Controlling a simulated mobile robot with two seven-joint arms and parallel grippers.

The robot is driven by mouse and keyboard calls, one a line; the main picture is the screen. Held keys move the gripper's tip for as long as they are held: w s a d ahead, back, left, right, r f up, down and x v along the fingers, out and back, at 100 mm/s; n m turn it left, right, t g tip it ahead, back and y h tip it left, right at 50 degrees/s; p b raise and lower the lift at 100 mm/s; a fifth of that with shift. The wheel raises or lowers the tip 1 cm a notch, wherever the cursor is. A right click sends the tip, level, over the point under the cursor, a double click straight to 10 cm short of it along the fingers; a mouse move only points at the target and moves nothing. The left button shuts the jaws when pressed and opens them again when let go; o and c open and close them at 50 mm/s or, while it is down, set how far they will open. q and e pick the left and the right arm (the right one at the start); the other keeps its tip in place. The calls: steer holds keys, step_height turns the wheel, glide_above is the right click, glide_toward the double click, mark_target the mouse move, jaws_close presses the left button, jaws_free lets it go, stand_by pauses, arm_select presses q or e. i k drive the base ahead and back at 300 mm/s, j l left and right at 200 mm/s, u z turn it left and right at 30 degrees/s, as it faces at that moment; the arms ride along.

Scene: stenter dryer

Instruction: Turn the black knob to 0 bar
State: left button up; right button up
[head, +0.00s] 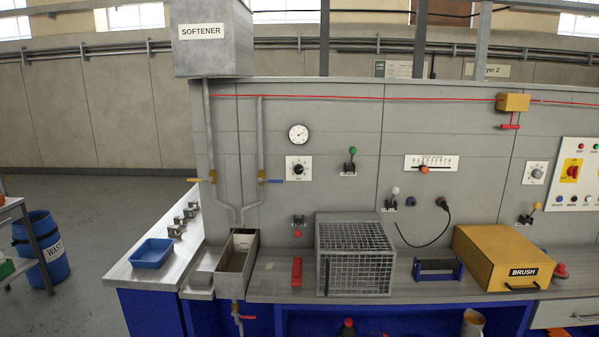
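A black knob (299,169) sits in the middle of a white square dial plate on the grey machine panel, left of centre in the head view. The scale marks and the knob's pointer are too small to read. A round white gauge (299,134) is mounted just above it; its reading cannot be made out. Neither of my grippers shows in the head view, and nothing covers the knob.
A yellow brush box (503,260) stands right. The panel around the knob is clear.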

mark_target(298, 170)
steer(key=i+j, duration=1.05)
steer(key=i, duration=0.2)
